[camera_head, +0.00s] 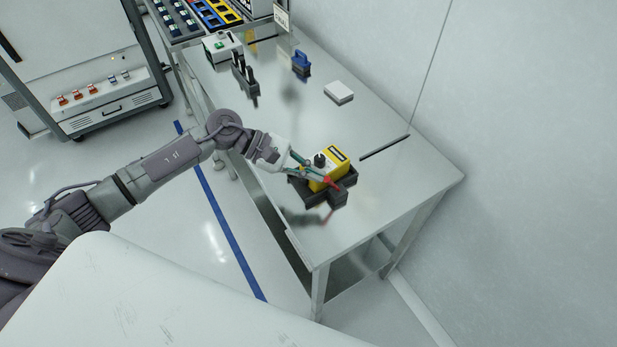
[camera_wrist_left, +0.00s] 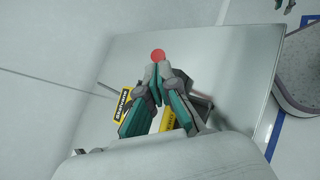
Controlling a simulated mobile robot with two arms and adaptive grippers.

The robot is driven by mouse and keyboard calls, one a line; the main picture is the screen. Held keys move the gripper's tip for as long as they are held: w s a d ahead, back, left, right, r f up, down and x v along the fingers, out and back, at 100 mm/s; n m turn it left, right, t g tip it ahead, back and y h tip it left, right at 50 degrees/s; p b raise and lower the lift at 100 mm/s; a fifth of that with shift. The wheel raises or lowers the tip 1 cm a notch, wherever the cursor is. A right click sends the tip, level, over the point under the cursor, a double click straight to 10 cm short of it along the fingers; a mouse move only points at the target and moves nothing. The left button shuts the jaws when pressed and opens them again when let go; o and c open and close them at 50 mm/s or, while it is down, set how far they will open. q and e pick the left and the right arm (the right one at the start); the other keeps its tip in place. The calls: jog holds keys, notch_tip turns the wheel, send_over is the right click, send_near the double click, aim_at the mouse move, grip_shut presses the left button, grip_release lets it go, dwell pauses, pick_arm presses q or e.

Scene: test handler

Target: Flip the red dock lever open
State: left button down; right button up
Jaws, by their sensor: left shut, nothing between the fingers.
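The red dock lever (camera_head: 331,183) shows at the front of a black dock (camera_head: 338,196) on the metal table. In the left wrist view its round red end (camera_wrist_left: 158,55) is just beyond my fingertips. My fingers hide much of the dock. My right gripper is out of view.
The metal table (camera_head: 390,200) has free room right of the dock. A black rod (camera_head: 385,147) lies behind it. A white box (camera_head: 339,92), a blue item (camera_head: 301,63), a black holder (camera_head: 244,78) and a green-topped box (camera_head: 221,46) stand farther back. A wall borders the table's right side.

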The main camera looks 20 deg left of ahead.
pick_arm(q)
jog(key=shift+w+d+r+n+g+y, duration=0.25)
jog(key=shift+w+d+r+g+y, duration=0.1)
jog(key=shift+w+y, duration=0.1)
jog(key=shift+w+d+r+n+g+y, duration=0.25)
jog(key=shift+w+d+g+y, duration=0.1)
jog(key=shift+w+y, duration=0.1)
jog(key=w+d+g+y+b, duration=0.1)
jog(key=b, duration=0.1)
jog(key=w+d+n+g+y+b, duration=0.1)
jog(key=w+b, duration=0.1)
jog(key=b, duration=0.1)
jog(key=w+d+g+y+b, duration=0.1)
jog(key=b, duration=0.2)
jog(key=shift+w+d+f+n, duration=0.25)
jog(key=shift+d+n, duration=0.05)
jog(key=shift+n, duration=0.1)
jog(key=shift+r+p, duration=0.35)
jog(key=shift+r, duration=0.05)
jog(key=shift+s+r, duration=0.1)
jog(key=shift+r, duration=0.7)
jog(key=shift+a, duration=0.2)
